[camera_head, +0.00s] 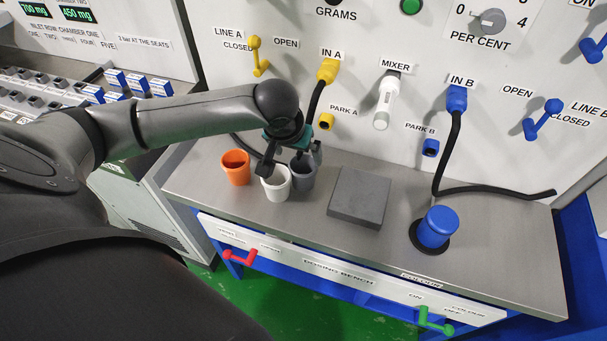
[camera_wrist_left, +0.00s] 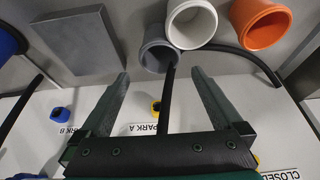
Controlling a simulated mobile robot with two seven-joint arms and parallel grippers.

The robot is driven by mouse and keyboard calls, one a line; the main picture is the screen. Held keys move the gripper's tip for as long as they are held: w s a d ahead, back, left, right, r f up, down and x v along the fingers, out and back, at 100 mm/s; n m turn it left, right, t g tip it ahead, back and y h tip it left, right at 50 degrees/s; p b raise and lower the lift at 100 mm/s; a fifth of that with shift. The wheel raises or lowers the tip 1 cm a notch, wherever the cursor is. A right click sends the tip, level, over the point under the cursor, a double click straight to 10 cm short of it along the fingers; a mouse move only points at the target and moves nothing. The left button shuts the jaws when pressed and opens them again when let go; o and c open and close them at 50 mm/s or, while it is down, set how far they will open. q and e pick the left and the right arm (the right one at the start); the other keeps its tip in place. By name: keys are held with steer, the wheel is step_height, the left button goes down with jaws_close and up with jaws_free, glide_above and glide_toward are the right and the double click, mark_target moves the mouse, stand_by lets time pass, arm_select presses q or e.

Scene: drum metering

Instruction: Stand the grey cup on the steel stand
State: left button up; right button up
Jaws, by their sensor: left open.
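The grey cup (camera_head: 302,176) stands upright on the steel bench, at the right end of a row of three cups. It also shows in the wrist view (camera_wrist_left: 158,58). The steel stand, a flat grey block (camera_head: 359,197), lies to the right of the cup with nothing on it; it also shows in the wrist view (camera_wrist_left: 88,45). My left gripper (camera_head: 288,162) is open and empty at the cups. In the wrist view its fingertips (camera_wrist_left: 160,76) are spread, with the grey cup just beyond the gap. I cannot tell whether they touch it. My right gripper is not in view.
A white cup (camera_head: 276,184) stands close beside the grey cup, and an orange cup (camera_head: 236,168) further left. Black hoses hang from the panel behind; one lies along the bench back.

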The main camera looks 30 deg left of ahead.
arm_select(q)
steer(key=b, duration=0.2)
glide_toward(305, 170)
step_height(305, 170, down, 2)
steer(key=shift+w+d, duration=0.1)
steer(key=shift+w+f, duration=0.25)
steer(key=shift+f, duration=0.4)
steer(key=shift+b+x, duration=0.75)
steer(key=shift+x, duration=1.65)
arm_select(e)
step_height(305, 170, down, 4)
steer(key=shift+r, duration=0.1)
arm_select(q)
steer(key=shift+r, duration=0.1)
steer(key=c, duration=1.4)
